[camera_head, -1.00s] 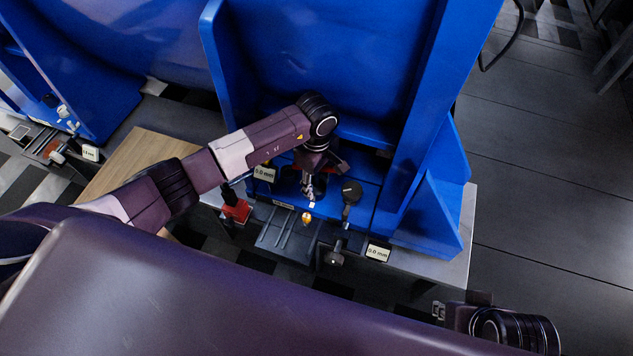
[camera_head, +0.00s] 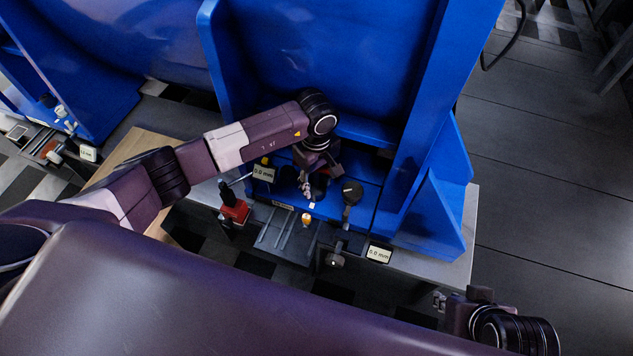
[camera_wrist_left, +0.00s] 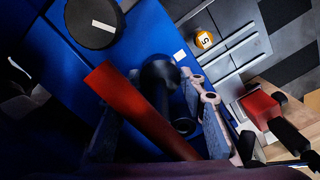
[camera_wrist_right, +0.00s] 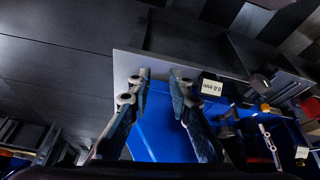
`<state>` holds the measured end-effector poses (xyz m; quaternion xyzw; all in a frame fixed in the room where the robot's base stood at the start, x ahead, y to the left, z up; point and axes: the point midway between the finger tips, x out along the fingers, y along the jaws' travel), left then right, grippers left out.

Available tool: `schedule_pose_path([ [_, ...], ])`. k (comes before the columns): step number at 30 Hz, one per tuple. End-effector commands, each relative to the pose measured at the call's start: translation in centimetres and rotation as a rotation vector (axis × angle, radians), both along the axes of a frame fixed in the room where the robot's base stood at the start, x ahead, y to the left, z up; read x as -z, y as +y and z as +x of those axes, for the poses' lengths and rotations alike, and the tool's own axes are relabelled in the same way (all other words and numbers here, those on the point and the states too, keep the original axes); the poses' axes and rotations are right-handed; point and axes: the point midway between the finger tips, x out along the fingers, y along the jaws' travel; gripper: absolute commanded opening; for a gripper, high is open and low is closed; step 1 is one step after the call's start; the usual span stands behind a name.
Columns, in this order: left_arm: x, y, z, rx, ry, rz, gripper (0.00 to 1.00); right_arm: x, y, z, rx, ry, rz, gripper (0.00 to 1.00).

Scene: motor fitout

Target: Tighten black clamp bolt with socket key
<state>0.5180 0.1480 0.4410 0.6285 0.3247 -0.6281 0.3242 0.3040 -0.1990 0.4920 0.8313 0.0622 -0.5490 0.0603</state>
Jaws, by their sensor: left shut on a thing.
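My left gripper (camera_head: 308,188) is low over the blue fixture, inside its frame. In the left wrist view its fingers (camera_wrist_left: 160,115) are around a tool with a red bar (camera_wrist_left: 135,108) and a black cylindrical part (camera_wrist_left: 160,82), apparently the socket key. The tool's far end and its contact with any bolt are hidden. A round black part with a white mark (camera_head: 352,191) is right of the gripper, and also shows in the left wrist view (camera_wrist_left: 92,22). I cannot tell which part is the clamp bolt.
A red block with a black-handled tool (camera_head: 235,212) stands left of the gripper. Display tags reading 0.0 mm (camera_head: 378,253) stand around the fixture. Tall blue walls (camera_head: 440,110) enclose the back and right.

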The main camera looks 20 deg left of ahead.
Motion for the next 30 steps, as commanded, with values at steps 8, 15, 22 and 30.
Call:
schedule_pose_path([
  [8,0.0,0.0,0.0,0.037,-0.001,0.001,0.0,-0.7,0.5,2.1,-0.006,-0.076,0.013,0.19],
  [15,0.0,0.0,0.0,0.066,0.0,0.0,0.0,-1.1,0.9,3.2,-0.011,-0.123,0.024,0.19],
  [22,0.0,0.0,0.0,0.095,0.0,0.0,0.0,-1.4,1.4,4.2,-0.016,-0.172,0.037,0.19],
  [30,0.0,0.0,0.0,0.128,0.0,0.0,0.0,-2.0,1.9,5.4,-0.02,-0.228,0.053,0.19],
])
